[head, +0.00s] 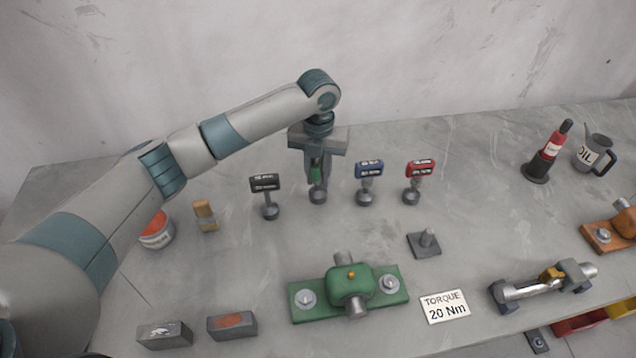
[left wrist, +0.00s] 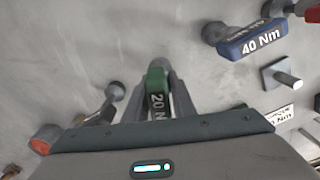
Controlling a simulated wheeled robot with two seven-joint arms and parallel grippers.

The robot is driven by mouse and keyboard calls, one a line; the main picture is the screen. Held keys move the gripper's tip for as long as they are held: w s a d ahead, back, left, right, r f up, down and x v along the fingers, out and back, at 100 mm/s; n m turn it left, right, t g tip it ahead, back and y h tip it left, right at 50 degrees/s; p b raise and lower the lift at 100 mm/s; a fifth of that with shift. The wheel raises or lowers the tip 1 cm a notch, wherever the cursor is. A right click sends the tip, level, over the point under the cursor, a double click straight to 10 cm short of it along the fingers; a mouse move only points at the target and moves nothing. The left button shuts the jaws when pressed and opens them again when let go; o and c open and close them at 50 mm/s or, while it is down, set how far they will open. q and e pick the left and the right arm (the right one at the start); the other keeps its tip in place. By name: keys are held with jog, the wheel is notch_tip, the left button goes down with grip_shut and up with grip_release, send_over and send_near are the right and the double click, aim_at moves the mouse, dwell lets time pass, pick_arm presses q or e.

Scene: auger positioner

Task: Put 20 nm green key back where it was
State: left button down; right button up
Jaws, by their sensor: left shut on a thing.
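The green 20 Nm key (head: 316,172) stands upright in the row of keys at the back of the table, between the black key and the blue key. My left gripper (head: 318,182) reaches down over it from above and is shut on its green handle. In the left wrist view the green handle (left wrist: 157,90) with its "20 N" label sits between the fingers of my left gripper (left wrist: 165,85). The key's round metal foot shows below the fingers and appears at table level; I cannot tell whether it touches. My right gripper is not in view.
A black key (head: 265,184) stands left; a blue key (head: 369,170) and a red key (head: 420,169) stand right. A grey plate with a peg (head: 424,244), a green fixture (head: 305,300) and a "TORQUE 20 Nm" sign (head: 445,307) lie in front. A red-and-black bottle (head: 549,152) stands at right.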

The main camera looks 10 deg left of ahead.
aim_at(318, 185)
pick_arm(q)
jog(key=shift+f+p, duration=0.3)
jog(key=shift+f, duration=0.05)
notch_tip(318, 185, down, 3)
jog(key=shift+r+p, duration=0.2)
jog(key=shift+p, duration=0.3)
jog(key=shift+f, duration=0.2)
jog(key=shift+f, duration=0.1)
jog(key=c, duration=1.5)
grip_release()
